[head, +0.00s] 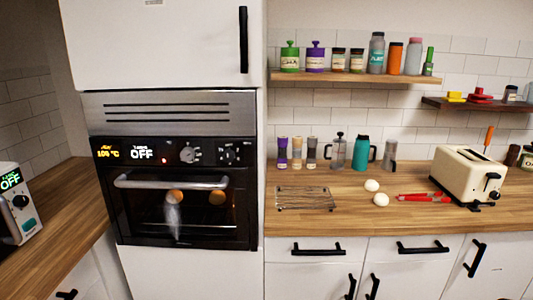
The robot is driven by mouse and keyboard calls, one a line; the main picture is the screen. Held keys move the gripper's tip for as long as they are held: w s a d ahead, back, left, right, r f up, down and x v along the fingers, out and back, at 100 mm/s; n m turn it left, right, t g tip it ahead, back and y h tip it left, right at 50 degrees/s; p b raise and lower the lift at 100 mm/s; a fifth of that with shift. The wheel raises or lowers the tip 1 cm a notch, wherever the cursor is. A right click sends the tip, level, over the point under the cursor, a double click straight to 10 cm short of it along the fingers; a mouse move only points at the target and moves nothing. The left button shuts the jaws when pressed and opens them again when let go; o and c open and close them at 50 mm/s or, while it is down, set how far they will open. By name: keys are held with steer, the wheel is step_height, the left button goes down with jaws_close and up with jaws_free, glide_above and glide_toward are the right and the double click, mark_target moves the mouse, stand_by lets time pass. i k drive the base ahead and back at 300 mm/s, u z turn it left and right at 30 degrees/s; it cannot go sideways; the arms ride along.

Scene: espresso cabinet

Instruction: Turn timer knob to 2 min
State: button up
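A built-in oven (185,215) stands in the white cabinet left of centre, with its door shut. Its black control panel has an orange temperature display (107,153) that seems to read 100 °C. Beside it, a white display (142,154) reads OFF under a small label that looks like "Timer". Two round knobs are on the panel, a left knob (189,153) and a right knob (229,153). Their markings are too small to read, so I cannot tell which is the timer knob. My gripper is not in view.
A white appliance (15,212) at the left edge also shows OFF and has a dark knob (20,201). The oven's bar handle (170,181) sticks out below the panel. The right counter holds a wire rack (305,198), two white eggs, red tongs and a cream toaster (468,177).

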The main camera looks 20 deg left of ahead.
mark_target(229, 155)
steer(key=z, duration=0.1)
steer(key=k, duration=1.05)
steer(key=u, duration=1.35)
steer(key=i, duration=0.5)
